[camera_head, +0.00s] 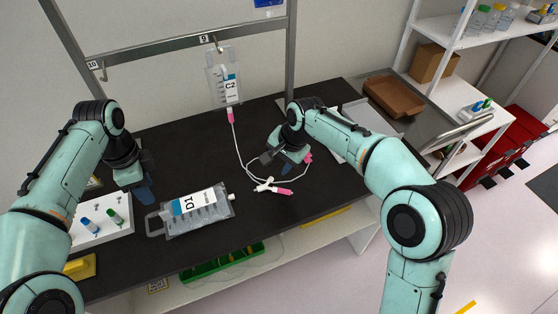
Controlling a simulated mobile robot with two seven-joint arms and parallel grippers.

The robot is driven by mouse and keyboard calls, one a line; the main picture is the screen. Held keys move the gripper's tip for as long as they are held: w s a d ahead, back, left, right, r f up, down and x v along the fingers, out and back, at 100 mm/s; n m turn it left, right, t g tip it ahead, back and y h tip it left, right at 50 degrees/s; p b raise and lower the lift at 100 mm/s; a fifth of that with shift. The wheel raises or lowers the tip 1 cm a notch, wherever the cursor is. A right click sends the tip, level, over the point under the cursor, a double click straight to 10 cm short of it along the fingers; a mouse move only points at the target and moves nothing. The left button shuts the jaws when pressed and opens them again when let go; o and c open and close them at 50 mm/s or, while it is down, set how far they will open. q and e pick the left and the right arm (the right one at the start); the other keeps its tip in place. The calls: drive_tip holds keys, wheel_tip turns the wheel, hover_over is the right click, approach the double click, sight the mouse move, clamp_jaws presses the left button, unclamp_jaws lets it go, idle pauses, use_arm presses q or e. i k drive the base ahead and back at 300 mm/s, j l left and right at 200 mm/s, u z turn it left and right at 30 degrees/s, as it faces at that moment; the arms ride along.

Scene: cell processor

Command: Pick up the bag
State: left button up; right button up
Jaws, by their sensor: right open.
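A clear bag labelled D1 (193,211) lies flat on the dark bench, its handle end to the left and its port end to the right. A second clear bag labelled C2 (225,80) hangs from the hook marked 9 on the metal frame. A white tube with pink connectors (284,191) runs from it down to the bench. My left gripper (146,194) is above the bench, left of the D1 bag and apart from it; its jaw state is unclear. My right gripper (277,169) is open above the tubing, right of the D1 bag. Its fingertips are partly hidden.
A white tray (105,234) with small vials stands at the front left of the bench. A yellow object (80,268) lies in front of it. A brown tray (394,96) sits at the right, beside white shelves (453,36). Dark bench space is free behind the D1 bag.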

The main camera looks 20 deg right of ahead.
sight(190, 209)
drive_tip(key=k, duration=1)
